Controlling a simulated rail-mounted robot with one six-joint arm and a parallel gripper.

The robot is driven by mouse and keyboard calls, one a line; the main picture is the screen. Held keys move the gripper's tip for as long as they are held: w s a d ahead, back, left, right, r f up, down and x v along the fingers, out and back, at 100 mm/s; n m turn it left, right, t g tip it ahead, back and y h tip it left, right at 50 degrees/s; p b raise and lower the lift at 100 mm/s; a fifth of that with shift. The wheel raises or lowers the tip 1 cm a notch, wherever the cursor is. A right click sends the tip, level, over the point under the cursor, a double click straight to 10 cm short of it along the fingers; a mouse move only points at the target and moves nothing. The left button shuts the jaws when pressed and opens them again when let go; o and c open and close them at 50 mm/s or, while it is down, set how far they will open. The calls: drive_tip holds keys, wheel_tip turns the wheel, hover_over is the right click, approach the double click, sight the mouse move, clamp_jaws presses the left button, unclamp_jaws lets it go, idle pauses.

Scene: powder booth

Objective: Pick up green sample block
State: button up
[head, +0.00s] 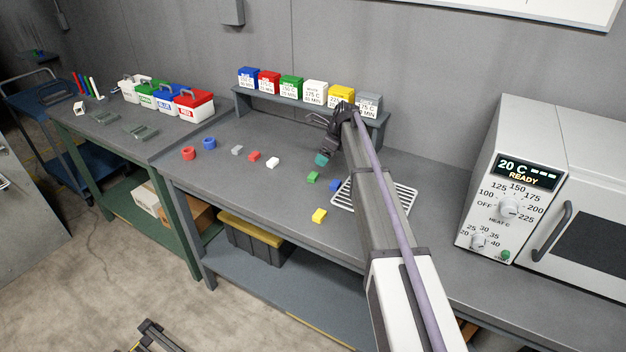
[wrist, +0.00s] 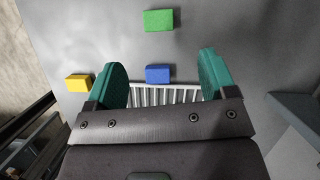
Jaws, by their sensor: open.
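The green sample block (head: 313,177) lies on the grey workbench, left of the wire rack and beside a blue block. In the wrist view the green block (wrist: 159,20) is at the top middle, beyond my fingertips. My gripper (head: 322,150) is above the bench, behind and above the green block in the head view. In the wrist view my gripper (wrist: 163,78) has its teal fingers spread wide, with nothing held between them. The blue block (head: 335,185) shows in the gap between the fingers in the wrist view (wrist: 157,74), below them on the bench.
A yellow block (head: 319,215) lies near the bench's front edge. White (head: 273,162), red (head: 254,156) and grey (head: 237,150) blocks lie to the left. The wire rack (head: 402,199) is partly hidden by my arm. A shelf (head: 284,102) with labelled boxes stands behind; an oven (head: 545,190) is at right.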

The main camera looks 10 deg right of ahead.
drive_tip(key=m, duration=0.1)
drive_tip(key=b, duration=0.6)
hover_over(313, 175)
drive_tip(key=s+d, duration=0.2)
drive_tip(key=f, duration=0.5)
drive_tip(key=shift+w+f, duration=0.2)
drive_tip(key=shift+w, duration=0.05)
drive_tip(key=shift+w+p, duration=0.1)
drive_tip(key=shift+p, duration=0.2)
drive_tip(key=b+x, duration=0.5)
drive_tip(key=shift+w+a+f, duration=0.1)
drive_tip(key=shift+f, duration=0.1)
drive_tip(key=shift+r, duration=0.3)
drive_tip(key=c, duration=1)
drive_tip(key=shift+p, duration=0.3)
